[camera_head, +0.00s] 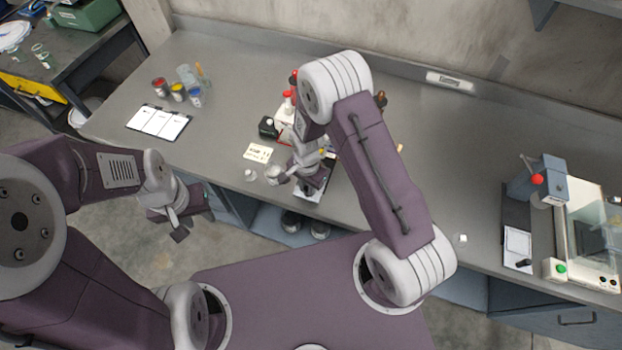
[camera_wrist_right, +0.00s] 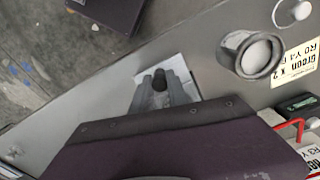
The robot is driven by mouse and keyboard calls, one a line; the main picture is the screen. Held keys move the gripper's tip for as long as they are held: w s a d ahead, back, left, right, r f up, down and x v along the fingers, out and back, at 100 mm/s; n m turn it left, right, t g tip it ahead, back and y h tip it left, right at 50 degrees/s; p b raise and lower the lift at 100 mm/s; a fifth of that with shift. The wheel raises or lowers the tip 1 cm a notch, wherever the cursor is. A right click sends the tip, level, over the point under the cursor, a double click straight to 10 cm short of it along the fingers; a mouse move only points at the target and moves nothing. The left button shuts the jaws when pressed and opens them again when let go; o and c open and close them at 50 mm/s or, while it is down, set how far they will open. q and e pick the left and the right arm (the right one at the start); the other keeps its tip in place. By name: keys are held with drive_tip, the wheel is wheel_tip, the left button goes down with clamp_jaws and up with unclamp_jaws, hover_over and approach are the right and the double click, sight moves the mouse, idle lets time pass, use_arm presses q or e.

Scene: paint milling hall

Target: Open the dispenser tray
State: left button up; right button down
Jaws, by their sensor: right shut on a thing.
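The dispenser (camera_head: 284,128) stands on the grey bench, white-bodied with red tops, and is largely hidden behind my right arm. A pale tray (camera_head: 312,196) shows at its front, near the bench's front edge. In the right wrist view, the pale tray (camera_wrist_right: 181,63) lies beneath my right gripper (camera_wrist_right: 160,84), whose fingers are shut on a small black knob (camera_wrist_right: 159,79). My right gripper also shows in the head view (camera_head: 308,184), partly covered by its own wrist. My left gripper (camera_head: 180,226) hangs in front of the bench, apart from everything; its jaw gap is unclear.
A label card (camera_head: 258,153) and a small cup (camera_head: 273,174) are left of the tray. Paint pots (camera_head: 178,92) and a clipboard (camera_head: 157,122) lie farther left. A machine (camera_head: 582,235) stands at the right. The bench between it and my right arm is mostly clear.

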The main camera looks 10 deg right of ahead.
drive_tip(key=shift+s+a+r, duration=0.1)
drive_tip(key=shift+s+a, duration=0.35)
drive_tip(key=shift+s, duration=0.05)
drive_tip(key=c, duration=1.6)
unclamp_jaws()
drive_tip(key=shift+d, duration=0.1)
drive_tip(key=o, duration=0.3)
wheel_tip(320, 180, up, 9)
drive_tip(key=shift+b, duration=0.55)
